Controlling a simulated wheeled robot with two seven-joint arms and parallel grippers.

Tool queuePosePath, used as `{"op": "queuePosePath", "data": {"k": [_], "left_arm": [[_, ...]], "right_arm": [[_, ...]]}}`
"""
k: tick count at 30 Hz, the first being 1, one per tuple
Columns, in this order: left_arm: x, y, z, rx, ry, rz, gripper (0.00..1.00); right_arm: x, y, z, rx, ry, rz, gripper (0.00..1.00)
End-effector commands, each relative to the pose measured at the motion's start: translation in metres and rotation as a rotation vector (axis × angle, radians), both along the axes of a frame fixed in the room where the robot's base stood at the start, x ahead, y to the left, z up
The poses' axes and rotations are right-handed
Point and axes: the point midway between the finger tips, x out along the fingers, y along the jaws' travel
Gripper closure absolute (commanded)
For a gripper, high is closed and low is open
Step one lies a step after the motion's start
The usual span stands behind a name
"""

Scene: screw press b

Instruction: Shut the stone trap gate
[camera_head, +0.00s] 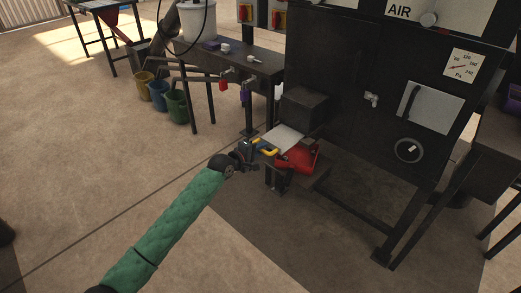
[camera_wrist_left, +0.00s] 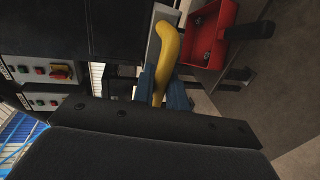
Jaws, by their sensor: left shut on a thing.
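My left gripper (camera_head: 258,148) reaches in from the left and is shut on a yellow handle (camera_head: 269,151). The handle is joined to a flat pale grey plate (camera_head: 284,138), which looks like the stone trap gate. The plate sticks out from under a dark box (camera_head: 304,108) on the front of the black machine. In the left wrist view the blue fingers (camera_wrist_left: 163,95) stand on both sides of the yellow handle (camera_wrist_left: 167,48), with the grey plate (camera_wrist_left: 154,30) behind it. My right gripper is not in view.
A red tray (camera_head: 303,159) sits just below and right of the plate; it also shows in the left wrist view (camera_wrist_left: 212,38). The black machine (camera_head: 345,70) stands behind. A bench (camera_head: 262,68) and several buckets (camera_head: 176,107) are at the back left. The floor (camera_head: 90,150) at left is clear.

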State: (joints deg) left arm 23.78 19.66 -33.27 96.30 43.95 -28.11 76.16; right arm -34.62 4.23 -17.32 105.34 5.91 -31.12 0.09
Motion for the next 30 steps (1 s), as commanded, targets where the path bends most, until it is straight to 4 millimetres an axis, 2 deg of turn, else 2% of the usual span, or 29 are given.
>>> {"op": "queuePosePath", "data": {"k": [5,21,24,28,29,30], "left_arm": [[0.008,-0.008,0.001,-0.001,0.0,0.0,1.0],[0.084,-0.074,-0.001,-0.001,0.002,0.001,1.0],[0.091,-0.08,-0.001,0.001,0.001,0.0,1.0],[0.089,-0.078,-0.001,0.002,0.0,0.001,1.0],[0.089,-0.078,-0.001,0.002,0.0,0.001,0.84],[0.089,-0.078,-0.001,0.002,0.0,0.001,0.76]], "right_arm": [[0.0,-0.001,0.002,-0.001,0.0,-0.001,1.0],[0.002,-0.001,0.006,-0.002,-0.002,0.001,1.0],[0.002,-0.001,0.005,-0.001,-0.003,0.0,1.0],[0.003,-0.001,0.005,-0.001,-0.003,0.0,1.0],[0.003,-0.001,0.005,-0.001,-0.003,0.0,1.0],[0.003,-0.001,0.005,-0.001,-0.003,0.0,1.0]]}}
